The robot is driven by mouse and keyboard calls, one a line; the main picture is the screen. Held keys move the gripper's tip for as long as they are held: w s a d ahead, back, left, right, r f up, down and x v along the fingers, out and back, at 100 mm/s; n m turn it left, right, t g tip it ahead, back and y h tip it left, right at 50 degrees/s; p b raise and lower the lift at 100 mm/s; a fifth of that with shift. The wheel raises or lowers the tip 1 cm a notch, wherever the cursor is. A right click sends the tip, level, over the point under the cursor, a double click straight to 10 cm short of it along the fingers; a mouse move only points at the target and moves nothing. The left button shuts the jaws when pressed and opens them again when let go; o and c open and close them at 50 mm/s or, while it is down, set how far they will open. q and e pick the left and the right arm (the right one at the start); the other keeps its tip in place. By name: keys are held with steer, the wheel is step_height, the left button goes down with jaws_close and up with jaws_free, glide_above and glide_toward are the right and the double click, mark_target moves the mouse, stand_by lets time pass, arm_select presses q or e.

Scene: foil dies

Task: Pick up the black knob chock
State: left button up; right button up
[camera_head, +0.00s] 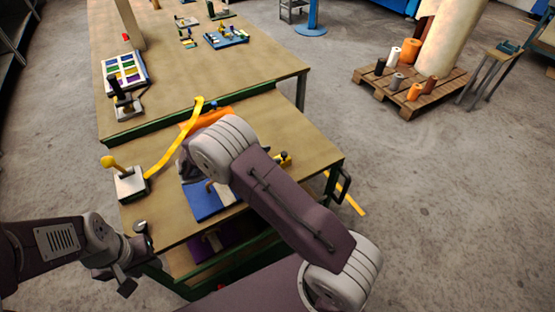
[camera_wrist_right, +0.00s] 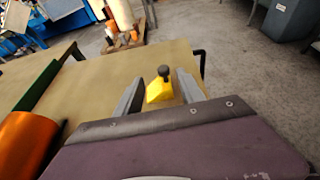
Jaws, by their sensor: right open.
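The black knob chock is a yellow wedge with a round black knob on top. It stands on the near table top (camera_head: 310,150). In the head view the chock (camera_head: 283,159) shows just past my right arm, partly hidden. In the right wrist view the chock (camera_wrist_right: 160,91) stands upright, ahead of and between the two grey fingers of my right gripper (camera_wrist_right: 159,76). The gripper is open, with bare table visible beside the chock. In the head view my right arm hides this gripper. My left gripper (camera_head: 126,268) is by the table's near left corner; its jaw opening is unclear.
A grey block with a yellow knob (camera_head: 130,182) stands at the table's left. A blue board (camera_head: 205,203) lies under my right arm. The right edge of the table is near the chock.

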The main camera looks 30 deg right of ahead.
mark_target(283, 154)
steer(key=x, duration=0.4)
steer(key=shift+d, duration=0.1)
steer(key=x, duration=0.2)
steer(key=p+x, duration=0.1)
steer(key=x, duration=0.1)
steer(key=shift+s+d, duration=0.3)
steer(key=shift+w+d+f, duration=0.1)
steer(key=shift+d+f, duration=0.1)
steer(key=shift+d, duration=0.15)
steer(key=shift+a, duration=0.1)
jaws_close()
